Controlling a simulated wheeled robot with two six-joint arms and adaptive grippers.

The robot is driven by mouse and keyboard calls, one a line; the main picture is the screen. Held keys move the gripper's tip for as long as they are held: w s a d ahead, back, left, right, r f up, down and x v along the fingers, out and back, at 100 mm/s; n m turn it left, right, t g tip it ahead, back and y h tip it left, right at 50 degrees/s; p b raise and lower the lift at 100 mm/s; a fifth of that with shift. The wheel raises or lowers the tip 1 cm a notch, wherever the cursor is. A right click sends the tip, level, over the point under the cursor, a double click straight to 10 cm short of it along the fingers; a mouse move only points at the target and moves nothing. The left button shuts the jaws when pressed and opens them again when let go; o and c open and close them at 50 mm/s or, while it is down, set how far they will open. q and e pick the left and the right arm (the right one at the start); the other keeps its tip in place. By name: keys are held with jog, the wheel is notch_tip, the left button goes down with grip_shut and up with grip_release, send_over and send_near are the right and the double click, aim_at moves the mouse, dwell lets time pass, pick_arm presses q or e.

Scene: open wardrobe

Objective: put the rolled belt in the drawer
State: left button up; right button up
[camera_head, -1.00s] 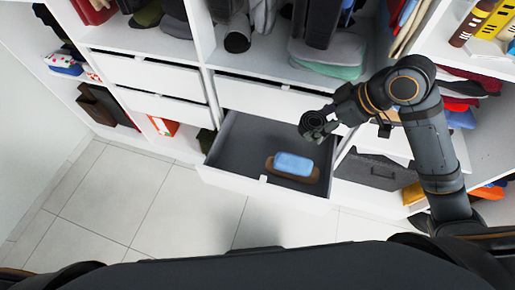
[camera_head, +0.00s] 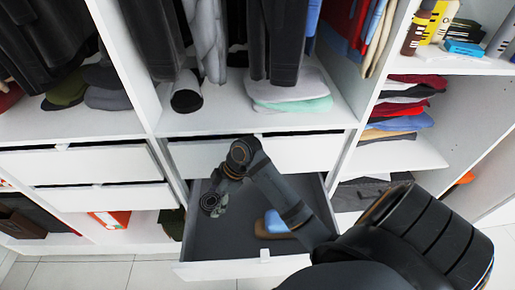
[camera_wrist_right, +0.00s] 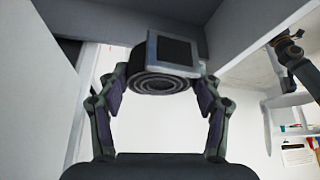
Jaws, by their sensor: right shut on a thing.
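The rolled belt (camera_wrist_right: 160,84) is a dark spiral coil with a square, dark-faced, light-rimmed buckle plate. My right gripper (camera_wrist_right: 161,80) is shut on it, with one finger on each side. In the head view the dark roll blends with my right gripper (camera_head: 212,203), over the left part of the open drawer. The drawer (camera_head: 240,269) is pulled out, with a grey inside and a white front. I cannot tell the height of the belt above its floor. My left gripper is not in view.
A blue and brown brush-like thing (camera_head: 275,224) lies in the drawer, partly behind my right arm. Closed white drawers are to the left. Folded clothes (camera_head: 290,90) lie on the shelf above. The drawer's left part looks clear.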

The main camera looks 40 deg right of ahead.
jog(key=b, duration=0.5)
send_over(216, 235)
jog(key=d, duration=0.2)
notch_tip(216, 235, down, 10)
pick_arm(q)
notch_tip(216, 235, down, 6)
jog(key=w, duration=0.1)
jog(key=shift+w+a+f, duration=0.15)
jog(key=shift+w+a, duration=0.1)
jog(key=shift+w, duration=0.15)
pick_arm(e)
jog(key=shift+s+n, duration=0.3)
notch_tip(216, 235, down, 6)
jog(key=shift+f, duration=0.15)
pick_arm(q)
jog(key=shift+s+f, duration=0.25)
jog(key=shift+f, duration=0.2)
pick_arm(e)
jog(key=shift+f, duration=1.85)
jog(key=o, duration=1.2)
jog(key=shift+f, duration=0.15)
jog(key=shift+o, duration=0.2)
